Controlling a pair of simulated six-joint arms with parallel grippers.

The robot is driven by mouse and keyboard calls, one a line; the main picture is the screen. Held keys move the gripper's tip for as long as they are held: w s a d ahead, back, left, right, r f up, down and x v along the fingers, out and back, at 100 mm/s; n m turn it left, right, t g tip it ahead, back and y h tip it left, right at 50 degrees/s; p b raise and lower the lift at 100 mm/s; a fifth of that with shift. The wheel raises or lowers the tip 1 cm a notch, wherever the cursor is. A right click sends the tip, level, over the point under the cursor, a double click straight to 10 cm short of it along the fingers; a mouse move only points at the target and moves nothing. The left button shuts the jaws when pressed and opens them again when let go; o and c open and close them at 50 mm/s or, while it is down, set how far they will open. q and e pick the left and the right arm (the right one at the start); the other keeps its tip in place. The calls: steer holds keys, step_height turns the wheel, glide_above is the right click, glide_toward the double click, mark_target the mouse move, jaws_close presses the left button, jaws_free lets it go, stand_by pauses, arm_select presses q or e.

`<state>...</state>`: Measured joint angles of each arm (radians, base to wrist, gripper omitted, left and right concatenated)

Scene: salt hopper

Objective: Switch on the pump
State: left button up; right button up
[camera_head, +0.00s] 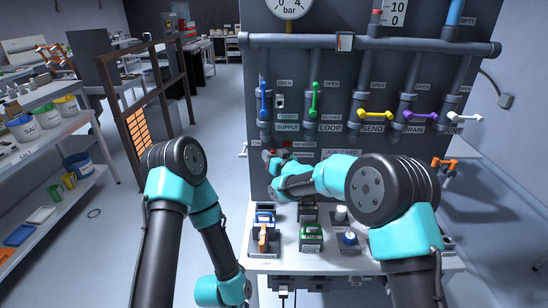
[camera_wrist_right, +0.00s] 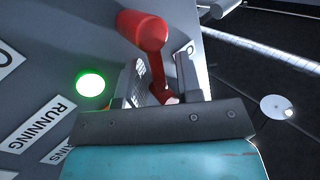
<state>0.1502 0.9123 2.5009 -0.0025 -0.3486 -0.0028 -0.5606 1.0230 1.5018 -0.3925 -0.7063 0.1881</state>
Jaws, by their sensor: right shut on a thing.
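In the right wrist view a red switch handle (camera_wrist_right: 147,32) stands out from the grey panel, its shaft running down between the fingers. My right gripper (camera_wrist_right: 161,82) is shut on it. A green lamp (camera_wrist_right: 90,83) beside it is lit, above a label reading RUNNING (camera_wrist_right: 35,125). In the head view my right gripper (camera_head: 277,160) is at the lower left of the panel, and the handle there is too small and covered to make out well. My left arm shows at the left, but its gripper is out of view.
Racks and small parts stand on the white bench (camera_head: 355,262) below. Shelves are at left.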

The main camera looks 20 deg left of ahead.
steer(key=shift+s+a+n+g+h, duration=0.1)
steer(key=shift+a+n+g+h, duration=0.2)
steer(key=shift+n, duration=0.25)
steer(key=shift+s+a+n+g+h, duration=0.1)
steer(key=shift+a+n+h, duration=0.1)
steer(key=shift+n+h, duration=0.3)
steer(key=o, duration=0.6)
steer(key=shift+c, duration=0.2)
steer(key=v, duration=1.7)
steer(key=shift+d, duration=0.25)
steer(key=shift+f, duration=0.2)
